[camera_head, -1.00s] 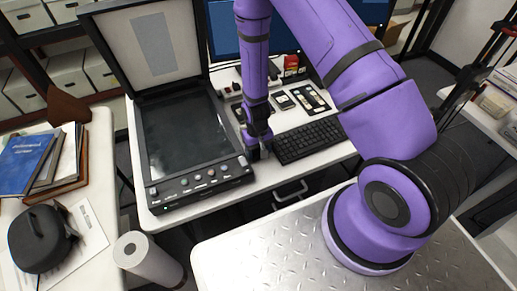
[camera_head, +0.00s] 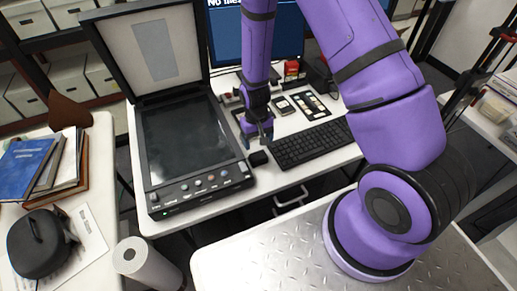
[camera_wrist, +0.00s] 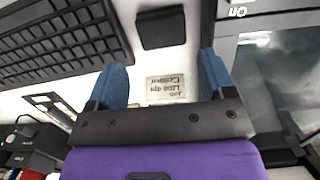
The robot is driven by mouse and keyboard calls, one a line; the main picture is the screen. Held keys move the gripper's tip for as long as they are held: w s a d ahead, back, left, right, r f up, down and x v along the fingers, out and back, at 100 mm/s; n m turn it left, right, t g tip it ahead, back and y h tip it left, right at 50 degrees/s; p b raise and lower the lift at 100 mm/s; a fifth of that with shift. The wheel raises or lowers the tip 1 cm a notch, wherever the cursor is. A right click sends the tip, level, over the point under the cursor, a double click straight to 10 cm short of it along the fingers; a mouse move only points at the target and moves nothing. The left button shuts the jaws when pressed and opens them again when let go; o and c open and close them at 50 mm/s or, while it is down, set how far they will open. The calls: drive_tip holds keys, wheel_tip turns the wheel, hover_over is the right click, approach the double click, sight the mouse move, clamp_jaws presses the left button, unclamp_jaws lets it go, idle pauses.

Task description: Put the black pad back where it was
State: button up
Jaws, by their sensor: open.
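The black pad (camera_head: 258,158) is a small dark square lying flat on the white table, between the scanner and the keyboard near the front edge. It also shows at the top middle of the wrist view (camera_wrist: 161,27). My gripper (camera_head: 258,138) is open and empty, just behind the pad and apart from it. In the wrist view its two blue fingertips (camera_wrist: 162,70) are spread on either side of a small paper label (camera_wrist: 165,88) with printed text, with the pad beyond them.
The flatbed scanner (camera_head: 187,138) with raised lid stands left of the pad. The black keyboard (camera_head: 310,143) lies close on its right. Small items and a black colour card (camera_head: 310,106) lie behind, before a monitor (camera_head: 283,35). A side table with books (camera_head: 45,165) is at left.

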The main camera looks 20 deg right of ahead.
drive_tip(key=shift+w+r, duration=0.15)
drive_tip(key=shift+r, duration=1.05)
drive_tip(key=shift+w+r, duration=0.1)
drive_tip(key=shift+r, duration=1.05)
wheel_tip(320, 180, up, 12)
drive_tip(key=t, duration=0.1)
hover_over(257, 152)
drive_tip(key=d, duration=0.1)
drive_tip(key=s+d+r+t, duration=0.1)
drive_tip(key=s+r, duration=0.1)
drive_tip(key=r, duration=0.5)
drive_tip(key=s+d+r+t, duration=0.1)
drive_tip(key=s+r, duration=0.1)
drive_tip(key=r, duration=0.5)
drive_tip(key=s+d+r+t, duration=0.1)
drive_tip(key=s+d+r, duration=0.1)
drive_tip(key=s+r, duration=0.6)
drive_tip(key=s+d+r+t, duration=0.2)
drive_tip(key=s+r, duration=0.6)
drive_tip(key=s, duration=0.2)
drive_tip(key=shift+s, duration=0.3)
